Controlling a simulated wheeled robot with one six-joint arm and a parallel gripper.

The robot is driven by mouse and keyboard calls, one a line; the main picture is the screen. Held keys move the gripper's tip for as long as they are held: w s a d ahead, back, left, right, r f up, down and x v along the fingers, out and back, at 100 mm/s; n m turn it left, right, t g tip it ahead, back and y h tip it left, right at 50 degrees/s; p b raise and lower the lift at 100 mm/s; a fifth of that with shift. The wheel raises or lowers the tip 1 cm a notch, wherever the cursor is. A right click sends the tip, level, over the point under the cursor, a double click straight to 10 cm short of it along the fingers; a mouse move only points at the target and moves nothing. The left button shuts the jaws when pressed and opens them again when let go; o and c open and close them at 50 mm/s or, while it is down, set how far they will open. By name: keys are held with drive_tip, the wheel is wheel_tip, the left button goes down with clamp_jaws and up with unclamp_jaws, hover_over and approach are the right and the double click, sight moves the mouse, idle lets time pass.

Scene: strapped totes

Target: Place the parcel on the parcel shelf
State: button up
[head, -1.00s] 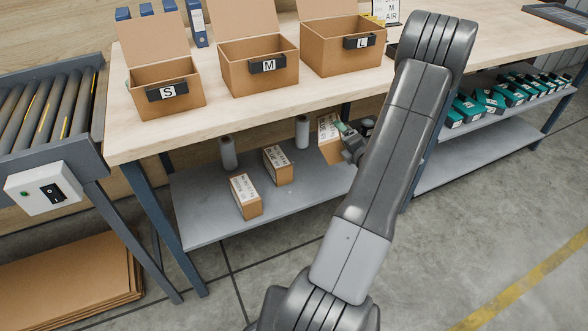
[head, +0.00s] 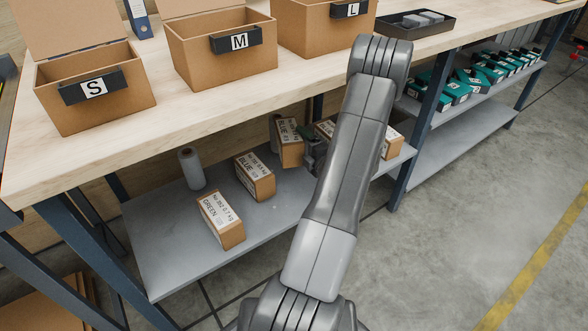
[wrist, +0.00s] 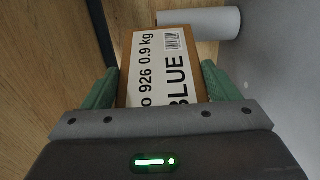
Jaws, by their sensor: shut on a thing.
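My gripper (wrist: 160,95) is shut on a brown parcel (wrist: 160,55) with a white label reading "BLUE" and 926, 0.9 kg. Its green fingers press both sides. In the head view the gripper (head: 308,146) is partly hidden by my arm, and the held parcel (head: 289,146) is at its left, over the back of the grey lower shelf (head: 165,245). I cannot tell whether it touches the shelf. A GREEN parcel (head: 220,218) and another BLUE parcel (head: 254,177) stand on this shelf. More parcels (head: 393,143) show around my arm.
A pale roll (head: 191,168) stands on the shelf; another (wrist: 200,23) shows behind the held parcel. The tabletop (head: 150,135) overhangs, carrying boxes S (head: 95,90), M (head: 220,55) and L (head: 325,25). Blue legs (head: 425,135) bound the shelf. Its front left is bare.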

wheel_tip(320, 180, down, 8)
drive_tip(key=b, duration=0.2)
drive_tip(key=shift+b, duration=0.4)
drive_tip(key=shift+r, duration=0.15)
drive_tip(key=shift+f, duration=0.4)
drive_tip(key=shift+f+b, duration=0.2)
drive_tip(key=shift+b, duration=0.1)
